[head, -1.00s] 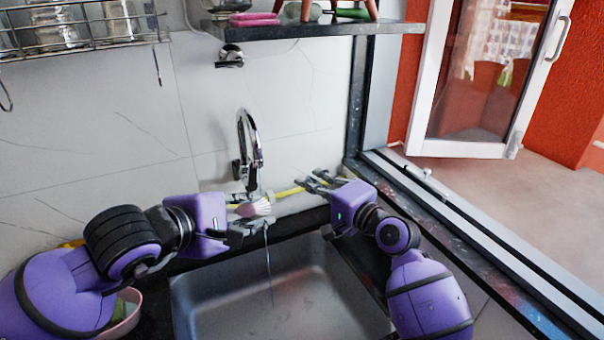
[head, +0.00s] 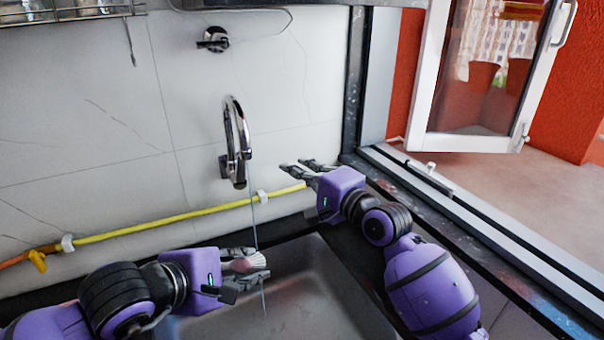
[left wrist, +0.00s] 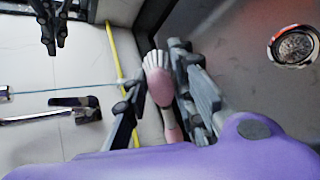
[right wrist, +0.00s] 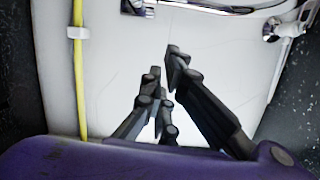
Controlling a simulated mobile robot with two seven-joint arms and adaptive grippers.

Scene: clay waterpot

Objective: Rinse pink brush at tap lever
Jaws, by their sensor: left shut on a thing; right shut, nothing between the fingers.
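The pink brush (head: 247,263) is held in my left gripper (head: 240,270), low over the sink and below the tap. In the left wrist view the brush (left wrist: 160,88) sits between the fingers, with pale bristles pointing away. The chrome curved tap (head: 238,140) is on the wall, and a thin water stream (head: 254,222) falls from it. The stream passes at the bristle end; exact contact is unclear. A dark lever (left wrist: 75,101) shows beside the tap in the left wrist view. My right gripper (head: 296,168) is shut and empty, right of the tap.
The metal sink (head: 320,295) lies below, with its drain (left wrist: 295,45) in the left wrist view. A yellow pipe (head: 150,225) runs along the wall behind both grippers. A window frame (head: 355,100) bounds the right side.

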